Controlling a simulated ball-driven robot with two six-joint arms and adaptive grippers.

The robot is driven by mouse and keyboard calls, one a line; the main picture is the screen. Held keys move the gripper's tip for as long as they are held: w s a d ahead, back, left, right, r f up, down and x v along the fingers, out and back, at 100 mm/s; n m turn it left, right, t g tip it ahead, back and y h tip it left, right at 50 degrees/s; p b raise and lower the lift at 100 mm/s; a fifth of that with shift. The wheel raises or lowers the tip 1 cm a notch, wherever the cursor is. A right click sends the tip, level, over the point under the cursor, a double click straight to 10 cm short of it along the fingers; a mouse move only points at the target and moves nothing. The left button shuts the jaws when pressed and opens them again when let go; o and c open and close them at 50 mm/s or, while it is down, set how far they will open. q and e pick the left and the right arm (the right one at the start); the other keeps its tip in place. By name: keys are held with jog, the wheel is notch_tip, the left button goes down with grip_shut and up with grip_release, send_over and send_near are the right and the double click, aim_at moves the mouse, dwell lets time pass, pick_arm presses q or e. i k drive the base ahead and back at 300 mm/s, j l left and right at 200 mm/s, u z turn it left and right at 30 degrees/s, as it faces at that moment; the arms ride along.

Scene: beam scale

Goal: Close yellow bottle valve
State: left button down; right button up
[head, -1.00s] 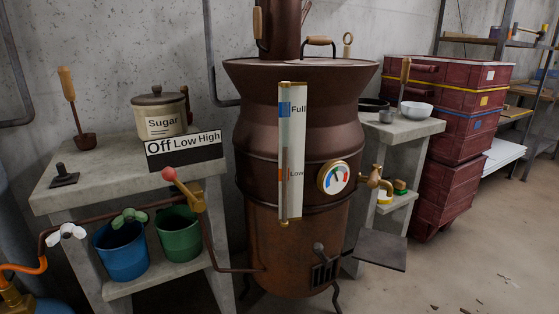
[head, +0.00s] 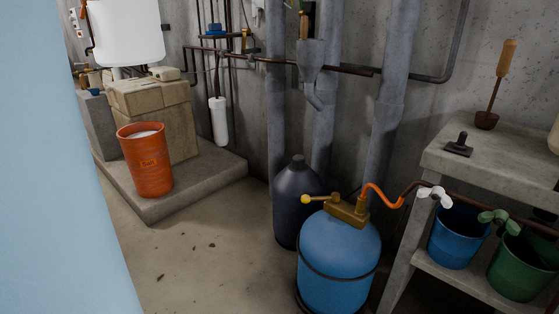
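A blue gas bottle (head: 338,262) stands on the floor at the lower middle, beside the concrete table. On its top sits a brass valve (head: 346,208) with a small yellow knob (head: 306,199) on its left end. An orange hose (head: 380,197) runs from the valve to a copper pipe on the right. Neither of my grippers shows in the head view. I cannot tell whether the valve is open or shut.
A dark gas bottle (head: 297,198) stands just behind the blue one. A concrete table (head: 483,153) with a blue bucket (head: 453,238) and a green bucket (head: 520,268) is at the right. An orange bucket (head: 148,168) stands on a low slab at the left. Floor between is clear.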

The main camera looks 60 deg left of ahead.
aim_at(334, 197)
jog(key=u, duration=1.5)
